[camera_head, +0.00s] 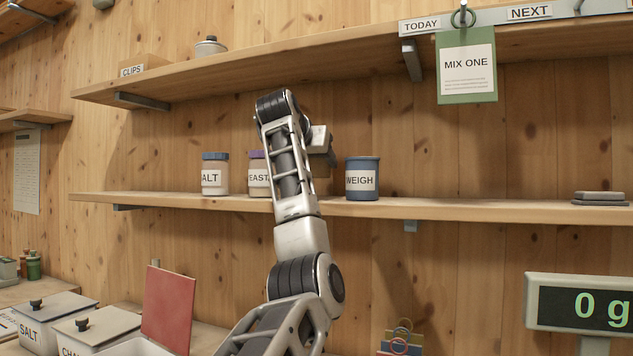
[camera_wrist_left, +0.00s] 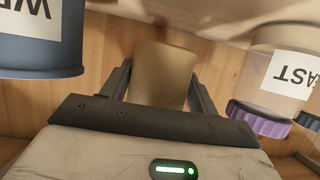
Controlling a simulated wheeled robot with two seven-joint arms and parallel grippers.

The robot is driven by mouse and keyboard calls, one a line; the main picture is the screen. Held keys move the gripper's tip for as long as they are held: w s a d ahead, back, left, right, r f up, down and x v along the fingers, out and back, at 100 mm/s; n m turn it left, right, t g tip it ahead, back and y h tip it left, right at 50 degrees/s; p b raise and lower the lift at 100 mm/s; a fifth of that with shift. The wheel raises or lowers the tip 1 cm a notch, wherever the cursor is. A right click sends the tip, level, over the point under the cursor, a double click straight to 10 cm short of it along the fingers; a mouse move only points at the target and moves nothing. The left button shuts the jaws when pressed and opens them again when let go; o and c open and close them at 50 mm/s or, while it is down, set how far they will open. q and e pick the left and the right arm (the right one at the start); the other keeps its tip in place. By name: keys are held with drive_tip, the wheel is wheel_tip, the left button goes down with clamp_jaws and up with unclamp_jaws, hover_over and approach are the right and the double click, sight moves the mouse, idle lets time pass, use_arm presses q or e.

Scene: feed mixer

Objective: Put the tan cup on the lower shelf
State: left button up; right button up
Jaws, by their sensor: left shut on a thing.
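The tan cup (camera_wrist_left: 163,72) is between the two fingers of my left gripper (camera_wrist_left: 160,82) in the left wrist view. The gripper is shut on it. In the head view my left gripper (camera_head: 321,145) is over the lower shelf (camera_head: 450,208), between the yeast jar (camera_head: 257,174) and the blue weigh cup (camera_head: 362,180). My own arm hides most of the gripper there, and I cannot make out the tan cup clearly. Whether the cup touches the shelf I cannot tell. My right gripper is not in view.
In the wrist view the weigh cup (camera_wrist_left: 40,40) is at left and the yeast jar (camera_wrist_left: 278,75) at right, both close. A salt jar (camera_head: 215,174) stands farther left on the lower shelf. The shelf is bare right of the weigh cup, up to grey slabs (camera_head: 599,198).

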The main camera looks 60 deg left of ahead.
use_arm(q)
drive_tip(key=shift+w+a+f, duration=0.15)
drive_tip(key=shift+f, duration=0.1)
drive_tip(key=shift+w+a+f+b, duration=0.1)
drive_tip(key=shift+f+b, duration=0.2)
drive_tip(key=shift+f, duration=0.6)
drive_tip(key=shift+w+a+f+b, duration=0.1)
drive_tip(key=shift+f+b, duration=0.2)
drive_tip(key=shift+f, duration=0.6)
drive_tip(key=shift+f, duration=0.2)
drive_tip(key=o, duration=1.1)
drive_tip(key=shift+c, duration=0.2)
drive_tip(key=shift+r, duration=0.1)
